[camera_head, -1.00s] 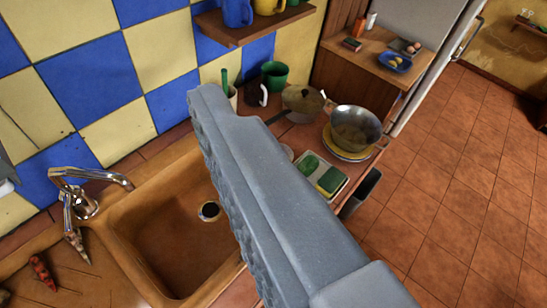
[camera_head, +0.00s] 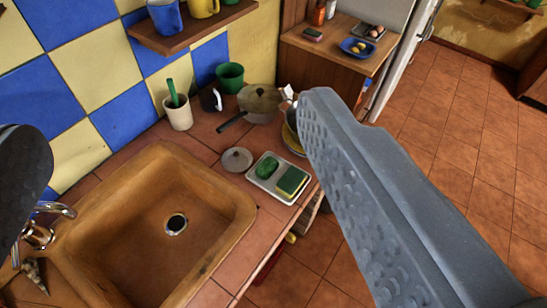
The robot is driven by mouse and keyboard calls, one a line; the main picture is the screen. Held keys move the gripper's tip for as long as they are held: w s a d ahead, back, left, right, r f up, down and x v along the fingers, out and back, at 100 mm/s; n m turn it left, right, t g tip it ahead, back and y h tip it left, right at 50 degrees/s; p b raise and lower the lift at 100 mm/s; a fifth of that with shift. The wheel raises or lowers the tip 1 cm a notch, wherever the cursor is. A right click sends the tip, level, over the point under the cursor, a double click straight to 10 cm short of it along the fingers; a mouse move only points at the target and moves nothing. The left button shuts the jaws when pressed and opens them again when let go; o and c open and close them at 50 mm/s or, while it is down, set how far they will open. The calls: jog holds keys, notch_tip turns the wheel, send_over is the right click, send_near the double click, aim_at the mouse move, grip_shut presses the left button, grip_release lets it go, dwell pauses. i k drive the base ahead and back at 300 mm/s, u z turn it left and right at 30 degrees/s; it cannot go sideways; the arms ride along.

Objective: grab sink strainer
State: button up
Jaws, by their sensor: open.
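A small round grey disc with a knob on top, which looks like the sink strainer (camera_head: 237,159), lies on the tiled counter between the sink and the sponge tray. The brown sink (camera_head: 135,255) is empty, with a dark drain hole (camera_head: 176,224) ringed in pale metal in its floor. My gripper (camera_head: 178,130) is open and empty. Its dark finger shows at the left edge and its large grey finger at the right. The disc lies in the gap between them in the picture, apart from both.
A tray (camera_head: 263,184) with a green scrubber and sponge sits right of the disc. A lidded pan (camera_head: 260,102), green mug (camera_head: 231,78) and white cup (camera_head: 178,112) stand behind. A faucet (camera_head: 40,232) is at left. The metal bowl is mostly hidden by my right finger.

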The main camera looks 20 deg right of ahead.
aim_at(236, 156)
jog(key=z, duration=1.85)
jog(key=k, duration=1.2)
jog(key=u, duration=1)
jog(key=i, duration=1)
jog(key=z, duration=0.05)
